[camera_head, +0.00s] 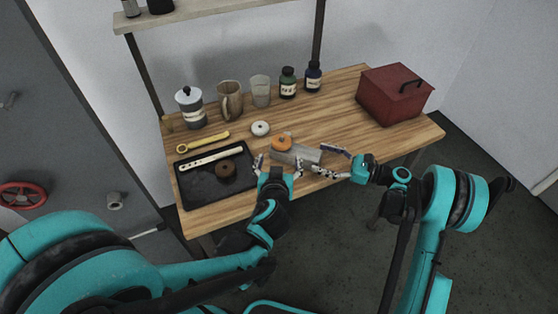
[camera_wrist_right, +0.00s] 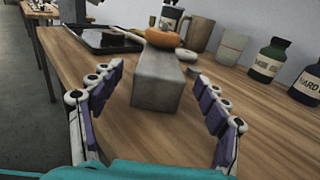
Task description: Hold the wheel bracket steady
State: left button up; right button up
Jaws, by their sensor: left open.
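The wheel bracket (camera_head: 308,154) appears to be a grey block near the front edge of the wooden table. An orange wheel (camera_head: 281,143) sits at its left end. In the right wrist view the grey bracket (camera_wrist_right: 158,82) lies lengthwise ahead, with the orange wheel (camera_wrist_right: 163,40) at its far end. My left gripper (camera_head: 278,163) is open at the table's front edge, in front of the wheel end; I cannot tell if it touches. My right gripper (camera_head: 331,160) is open at the bracket's right end, its fingers (camera_wrist_right: 157,74) spread to either side with gaps visible.
A black tray (camera_head: 190,197) at the left holds a pale bar (camera_head: 211,157) and a dark round piece (camera_head: 227,169). A yellow wrench (camera_head: 203,142) and a white ring (camera_head: 261,128) lie behind. Pots and bottles line the back. A red box (camera_head: 393,97) stands at right.

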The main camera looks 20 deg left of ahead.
jog(key=shift+d, duration=0.1)
jog(key=s+d, duration=0.1)
jog(key=d, duration=1)
jog(key=shift+d, duration=0.4)
jog(key=s+a+r+n+t+h, duration=0.2)
jog(key=s+r+n+h, duration=0.5)
jog(key=r+h, duration=0.15)
pick_arm(q)
jog(key=s+a+m+g+h, duration=0.2)
jog(key=s+g, duration=0.4)
jog(key=s, duration=0.8)
jog(key=shift+s+a+r+h, duration=0.15)
jog(key=shift+a+r+h, duration=0.25)
jog(key=shift+a, duration=0.1)
pick_arm(e)
jog(key=s+d+n+t+h, duration=0.1)
jog(key=s+d+n+h, duration=0.3)
jog(key=s, duration=0.4)
jog(key=s+d+n+t+h, duration=0.2)
jog(key=s+d+n+h, duration=0.3)
jog(key=s+d+n, duration=0.2)
jog(key=shift+s+n+t, duration=0.3)
jog(key=shift+s+n, duration=0.2)
jog(key=shift+s, duration=0.6)
